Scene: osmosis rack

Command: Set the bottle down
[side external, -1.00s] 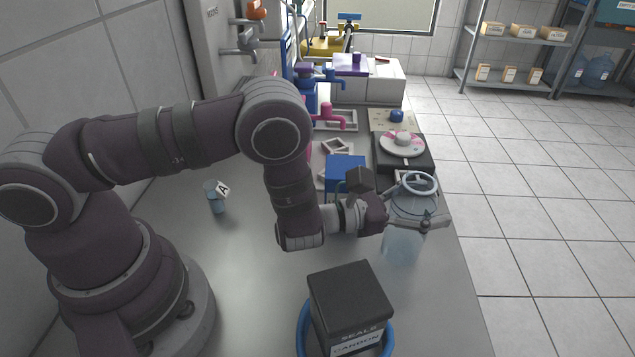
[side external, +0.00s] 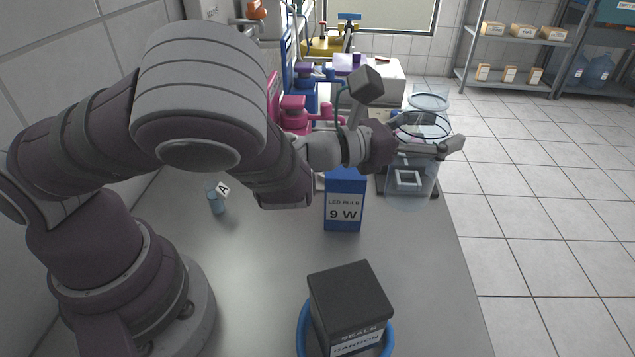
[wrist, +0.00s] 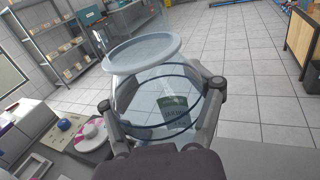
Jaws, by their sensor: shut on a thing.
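The bottle (side external: 410,196) is clear and see-through, with a wide pale rim on top. A dark ring circles it between my fingers. In the wrist view the bottle (wrist: 145,82) fills the middle, with a green and white label seen on or through it. My gripper (side external: 428,147) is shut on the bottle, one finger on each side; the wrist view also shows my gripper (wrist: 160,98). The bottle looks upright in the side view, near the right edge of the bench. I cannot tell whether its base touches anything.
A blue LED bulb box (side external: 344,208) stands left of the bottle. A black box (side external: 350,298) sits in a blue ring (side external: 303,325) at the front. A small blue vial (side external: 216,204) stands at the left. The grey bench (side external: 415,275) is clear in front of the bottle.

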